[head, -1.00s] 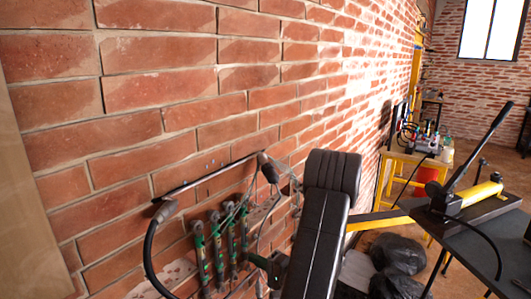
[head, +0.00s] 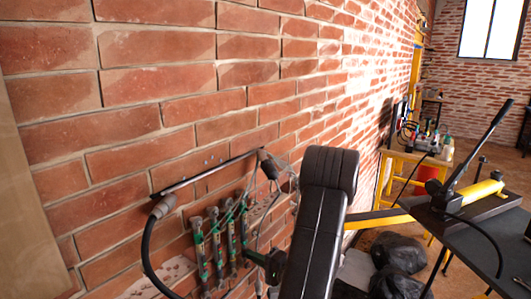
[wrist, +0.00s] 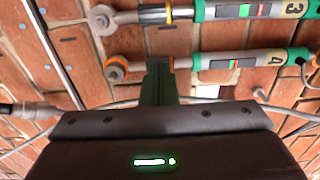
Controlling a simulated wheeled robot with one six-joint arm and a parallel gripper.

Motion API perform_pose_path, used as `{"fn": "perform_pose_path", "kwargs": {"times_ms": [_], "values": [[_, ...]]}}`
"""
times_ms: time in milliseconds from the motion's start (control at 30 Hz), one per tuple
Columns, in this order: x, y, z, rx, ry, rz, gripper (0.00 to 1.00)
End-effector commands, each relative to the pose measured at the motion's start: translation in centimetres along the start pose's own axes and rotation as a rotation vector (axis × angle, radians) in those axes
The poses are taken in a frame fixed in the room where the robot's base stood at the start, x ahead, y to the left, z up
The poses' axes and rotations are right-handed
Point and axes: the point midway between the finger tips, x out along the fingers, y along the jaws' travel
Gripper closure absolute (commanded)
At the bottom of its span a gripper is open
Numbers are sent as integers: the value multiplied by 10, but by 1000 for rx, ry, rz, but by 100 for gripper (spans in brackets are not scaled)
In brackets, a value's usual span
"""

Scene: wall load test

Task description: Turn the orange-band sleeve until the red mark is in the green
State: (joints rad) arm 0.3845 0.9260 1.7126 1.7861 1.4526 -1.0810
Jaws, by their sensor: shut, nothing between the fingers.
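In the wrist view, the gauge marked 4 (wrist: 250,61) lies across the brick wall, with an orange-banded sleeve (wrist: 183,62) left of its grey body. Its small window shows green and red areas; whether the red mark lies in the green is too small to tell. My gripper (wrist: 160,66) is shut, its dark green fingers pointing at the sleeve and partly covering it. I cannot tell whether they touch. In the head view, my gripper (head: 268,262) is beside the row of wall gauges (head: 215,245).
The gauge marked 3 (wrist: 255,11) runs parallel just above in the wrist view. A metal rail (head: 205,172) and a black hose (head: 148,250) are close by on the wall. A black bench (head: 470,235) with a yellow pump (head: 480,193) stands to the right.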

Motion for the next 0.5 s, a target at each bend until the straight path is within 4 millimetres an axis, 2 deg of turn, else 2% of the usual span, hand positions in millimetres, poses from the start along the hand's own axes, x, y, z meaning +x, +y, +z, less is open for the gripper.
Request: {"fn": "perform_pose_path", "kwargs": {"times_ms": [500], "values": [[-6, 1, 1, -1, -1, -3, 100]]}}
